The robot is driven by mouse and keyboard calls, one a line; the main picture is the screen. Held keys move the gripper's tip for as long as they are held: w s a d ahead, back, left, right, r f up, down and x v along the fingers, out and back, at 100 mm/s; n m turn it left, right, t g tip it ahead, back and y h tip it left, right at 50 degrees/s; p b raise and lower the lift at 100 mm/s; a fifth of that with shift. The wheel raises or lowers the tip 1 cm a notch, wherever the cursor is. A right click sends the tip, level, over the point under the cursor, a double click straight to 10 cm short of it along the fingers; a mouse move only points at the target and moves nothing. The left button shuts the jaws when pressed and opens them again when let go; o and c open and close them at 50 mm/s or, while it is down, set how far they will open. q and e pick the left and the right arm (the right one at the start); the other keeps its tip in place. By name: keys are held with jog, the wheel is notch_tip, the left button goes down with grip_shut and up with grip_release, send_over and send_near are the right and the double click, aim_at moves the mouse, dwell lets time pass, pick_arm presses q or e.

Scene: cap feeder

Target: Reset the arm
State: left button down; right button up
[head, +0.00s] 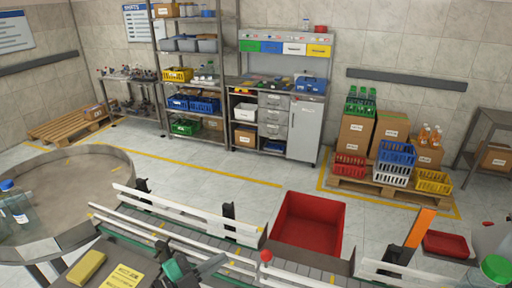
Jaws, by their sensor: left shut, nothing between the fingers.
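My right gripper is not in view.
The conveyor (190,212) with white side rails crosses the front. A red bin (309,222) stands behind it. A round table (95,172) with a blue-capped bottle (16,205) is at left. A yellow block (87,267) lies at bottom left. A green cap (495,268) shows at bottom right.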

pick_arm(q)
jog(key=a+r+n+t+y, duration=0.6)
jog(key=a+n+t+y, duration=0.45)
jog(key=n, duration=0.25)
jog(key=s+a+f+n+g+y, duration=0.3)
jog(key=a+f+n+g+y, duration=0.5)
jog(key=f, duration=0.3)
jog(key=s+d+f+m+g+h, duration=0.2)
jog(key=s+f+g, duration=0.35)
jog(key=s, duration=0.25)
jog(key=s+d+f+m+g+h, duration=0.25)
jog(key=s+f+g, duration=0.25)
jog(key=s+f, duration=0.25)
notch_tip(320, 180, down, 32)
jog(key=s+f+g+b, duration=0.1)
jog(key=s+b, duration=0.1)
jog(key=s+a+f+g+b, duration=0.1)
jog(key=s+a+f+b, duration=0.1)
jog(key=s+f, duration=1.7)
notch_tip(320, 180, down, 3)
jog(key=shift+a+b, duration=0.3)
jog(key=shift+a, duration=0.25)
jog(key=shift+s, duration=0.1)
